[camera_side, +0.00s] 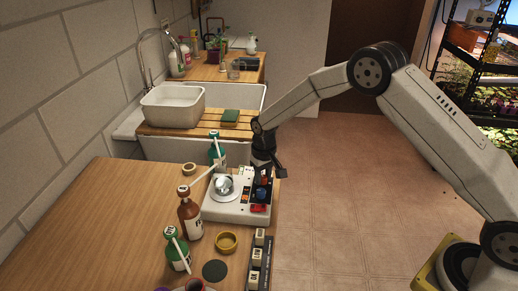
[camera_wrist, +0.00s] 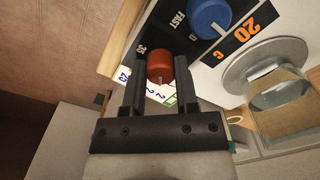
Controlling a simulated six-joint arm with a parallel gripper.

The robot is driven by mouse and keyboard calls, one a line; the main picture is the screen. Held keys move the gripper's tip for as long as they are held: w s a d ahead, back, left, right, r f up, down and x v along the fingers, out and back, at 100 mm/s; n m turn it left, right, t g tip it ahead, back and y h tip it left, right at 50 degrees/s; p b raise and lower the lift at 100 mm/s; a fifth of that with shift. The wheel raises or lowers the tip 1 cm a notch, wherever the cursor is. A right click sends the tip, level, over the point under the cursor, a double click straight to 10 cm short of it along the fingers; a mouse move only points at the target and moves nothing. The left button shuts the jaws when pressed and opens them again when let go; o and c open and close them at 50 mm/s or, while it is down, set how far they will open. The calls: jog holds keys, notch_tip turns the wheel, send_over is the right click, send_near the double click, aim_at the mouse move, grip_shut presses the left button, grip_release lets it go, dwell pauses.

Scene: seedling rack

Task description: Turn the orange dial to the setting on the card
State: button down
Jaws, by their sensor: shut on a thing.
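The orange dial (camera_wrist: 160,66) is on the panel of a white stirrer-like device (camera_side: 227,211), with a pale pointer mark on its near side in the wrist view. My gripper (camera_wrist: 161,68) is shut on the dial, one dark finger on each side. In the side view my gripper (camera_side: 264,174) comes down over the device's far right corner and mostly hides the dial. Black panel print reads "20 C" (camera_wrist: 238,36) in orange. A white strip with blue numbers (camera_wrist: 160,97) lies beyond the fingers, partly hidden; I cannot tell whether it is the card.
A blue dial (camera_wrist: 209,14) sits close beside the orange one. A glass vessel (camera_wrist: 279,88) stands on the device's round plate. A brown bottle (camera_side: 190,215), green bottles (camera_side: 177,250) and a yellow dish (camera_side: 227,242) stand near it. Table is clear at left.

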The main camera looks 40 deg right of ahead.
aim_at(264, 177)
dwell(0.3)
jog(key=shift+c, duration=1.8)
grip_release()
jog(key=shift+r, duration=3.9)
